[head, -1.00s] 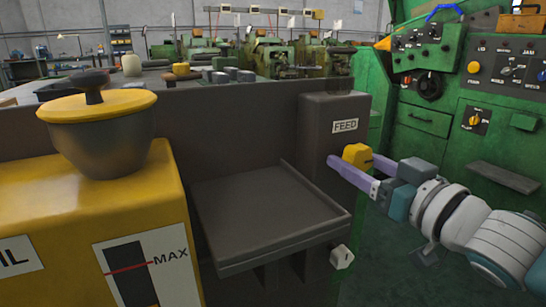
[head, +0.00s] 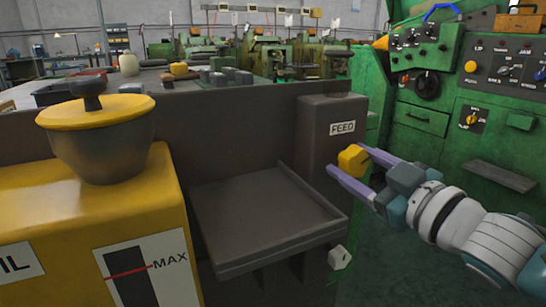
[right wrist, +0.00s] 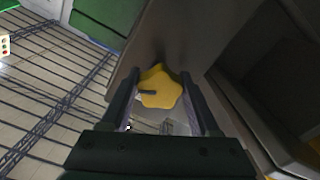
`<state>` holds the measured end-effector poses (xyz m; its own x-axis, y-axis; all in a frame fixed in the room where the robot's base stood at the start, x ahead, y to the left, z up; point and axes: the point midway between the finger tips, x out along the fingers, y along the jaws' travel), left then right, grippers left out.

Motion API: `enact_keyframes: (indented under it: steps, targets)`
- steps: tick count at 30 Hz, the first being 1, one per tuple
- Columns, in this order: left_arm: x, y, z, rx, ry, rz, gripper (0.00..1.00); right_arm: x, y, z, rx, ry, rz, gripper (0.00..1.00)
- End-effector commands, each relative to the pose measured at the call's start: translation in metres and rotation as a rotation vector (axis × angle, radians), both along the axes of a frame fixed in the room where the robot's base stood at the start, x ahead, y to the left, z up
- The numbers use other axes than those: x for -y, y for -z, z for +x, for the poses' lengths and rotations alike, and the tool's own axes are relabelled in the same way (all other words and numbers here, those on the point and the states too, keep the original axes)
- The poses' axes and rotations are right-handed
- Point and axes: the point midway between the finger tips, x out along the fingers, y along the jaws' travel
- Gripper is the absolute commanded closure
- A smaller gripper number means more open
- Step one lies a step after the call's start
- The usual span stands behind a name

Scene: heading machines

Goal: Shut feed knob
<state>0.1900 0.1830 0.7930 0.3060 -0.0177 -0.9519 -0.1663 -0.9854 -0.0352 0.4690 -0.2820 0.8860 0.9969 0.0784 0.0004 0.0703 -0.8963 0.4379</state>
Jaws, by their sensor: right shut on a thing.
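The yellow feed knob (head: 352,158) sits on the side of a dark grey box under a FEED label (head: 342,127). It is star-shaped, with a dark slot or pointer, in the right wrist view (right wrist: 160,88). My right gripper (head: 350,164) reaches in from the right, its purple fingers on either side of the knob and shut on it. In the right wrist view its fingers (right wrist: 158,92) flank the knob. My left gripper is not in view.
A grey tray (head: 265,222) juts out below and left of the knob. A yellow oil unit (head: 80,215) with a lidded pot (head: 100,135) stands at the left. A green control cabinet (head: 430,150) stands behind my right arm.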

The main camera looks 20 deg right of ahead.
Motion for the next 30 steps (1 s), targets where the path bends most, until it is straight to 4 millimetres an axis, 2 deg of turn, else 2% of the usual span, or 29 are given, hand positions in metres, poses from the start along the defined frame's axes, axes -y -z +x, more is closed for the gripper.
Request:
enact_keyframes:
  steps: [30]
  targets:
    - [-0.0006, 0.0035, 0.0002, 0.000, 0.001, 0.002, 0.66, 0.0026, -0.0023, 0.0002, 0.072, 0.001, -0.926, 0.93]
